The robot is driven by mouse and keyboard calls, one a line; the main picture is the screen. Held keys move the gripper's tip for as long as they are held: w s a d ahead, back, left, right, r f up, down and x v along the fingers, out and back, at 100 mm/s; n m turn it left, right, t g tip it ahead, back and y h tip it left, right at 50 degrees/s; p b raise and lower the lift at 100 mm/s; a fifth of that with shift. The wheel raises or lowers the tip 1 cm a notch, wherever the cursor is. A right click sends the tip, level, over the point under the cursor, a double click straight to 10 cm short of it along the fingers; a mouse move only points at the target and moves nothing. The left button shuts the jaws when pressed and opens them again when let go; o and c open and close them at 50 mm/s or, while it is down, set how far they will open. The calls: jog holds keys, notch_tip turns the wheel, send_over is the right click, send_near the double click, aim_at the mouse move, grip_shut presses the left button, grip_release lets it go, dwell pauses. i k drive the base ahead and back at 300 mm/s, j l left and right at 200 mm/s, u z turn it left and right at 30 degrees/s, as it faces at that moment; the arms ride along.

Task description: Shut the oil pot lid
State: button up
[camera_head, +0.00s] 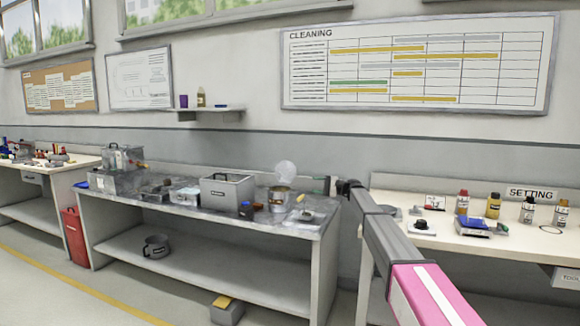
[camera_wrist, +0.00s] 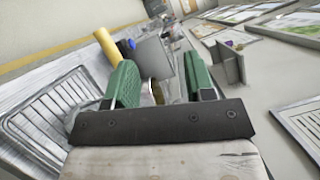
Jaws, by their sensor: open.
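The oil pot (camera_head: 280,200) is a small metal pot near the right end of the grey bench in the head view. Its round, pale lid (camera_head: 286,173) stands raised above the pot, tilted up at the back. My gripper (camera_wrist: 162,78) has its two green fingers spread apart in the wrist view, with nothing held between them. In the head view my arm reaches in from the lower right, and its end is just right of the pot and lid, apart from them. A flat grey shape shows beyond the fingers in the wrist view; I cannot tell what it is.
A table (camera_head: 430,238) with bottles and a blue scale (camera_head: 473,227) stands right. A wall shelf (camera_head: 210,110) hangs above the bench.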

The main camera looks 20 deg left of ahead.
aim_at(285, 172)
jog(key=i+j, duration=0.2)
jog(key=i, duration=0.2)
jog(key=i+j, duration=0.2)
jog(key=i, duration=0.15)
jog(key=i+j, duration=0.15)
jog(key=i, duration=0.25)
